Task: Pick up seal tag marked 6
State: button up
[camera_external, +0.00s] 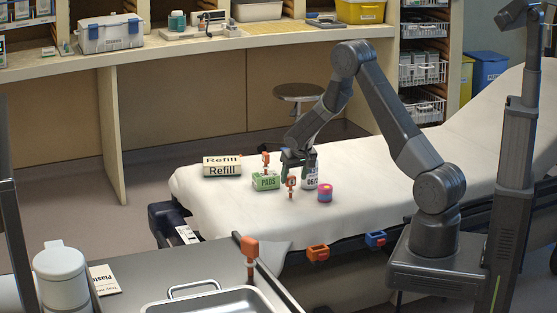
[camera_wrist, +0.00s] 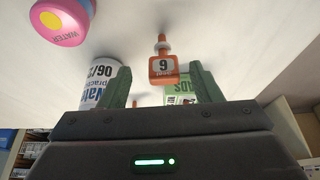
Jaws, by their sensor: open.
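An orange seal tag (camera_wrist: 163,68) stands between my open fingers in the wrist view, with its stem upward in that picture. Its face shows a digit shaped like a 6, but other print there looks upside down, so I cannot tell 6 from 9. In the external view, this appears to be the front tag (camera_external: 291,183) on the white stretcher. A second orange tag (camera_external: 265,160) stands by the green PADS box; its number is unreadable. My gripper (camera_external: 298,160) (camera_wrist: 163,80) is open and empty, close above and behind the front tag.
A white bottle (camera_external: 311,177) (camera_wrist: 96,85) and a pink-and-blue pot (camera_external: 325,192) (camera_wrist: 62,20) stand close to the right in the external view. The green PADS box (camera_external: 266,181) and Refill box (camera_external: 222,166) are left. Another orange tag (camera_external: 250,249) is by the front counter.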

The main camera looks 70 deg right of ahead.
aim_at(290, 184)
jog(key=shift+w+p+x, duration=0.2)
jog(key=shift+p+x, duration=0.1)
jog(key=shift+x, duration=1.05)
jog(key=shift+w+p+x, duration=0.25)
jog(key=shift+x, duration=1.05)
jog(key=shift+d+r, duration=0.1)
jog(key=shift+r, duration=0.05)
jog(key=c, duration=1)
